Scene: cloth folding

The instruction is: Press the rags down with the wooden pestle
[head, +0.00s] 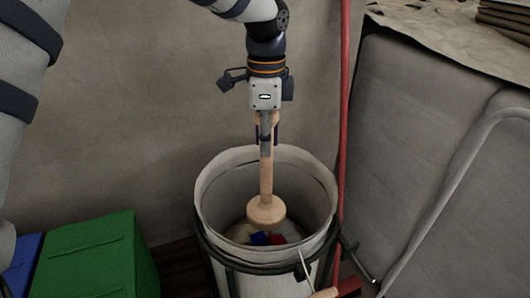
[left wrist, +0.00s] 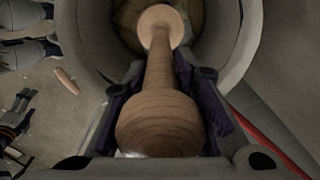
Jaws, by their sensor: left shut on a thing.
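The wooden pestle (head: 266,180) hangs upright in my left gripper (head: 267,130), which is shut on its upper shaft. Its wide round foot is inside the mouth of the white bucket (head: 215,205). The rags (head: 265,239) lie in the bucket below the foot, with blue, red and pale patches showing. The foot hides part of them, and I cannot tell if it touches them. In the left wrist view the pestle (left wrist: 160,85) lies between the dark finger pads, its thick knob near the camera and its foot over the bucket opening. My right gripper is not in view.
A green box (head: 95,258) and a blue box (head: 22,265) stand at the lower left. A red pole (head: 344,100) rises right behind the bucket. A grey panel (head: 420,130) with a pale bent tube (head: 455,180) fills the right side. A plain wall is behind.

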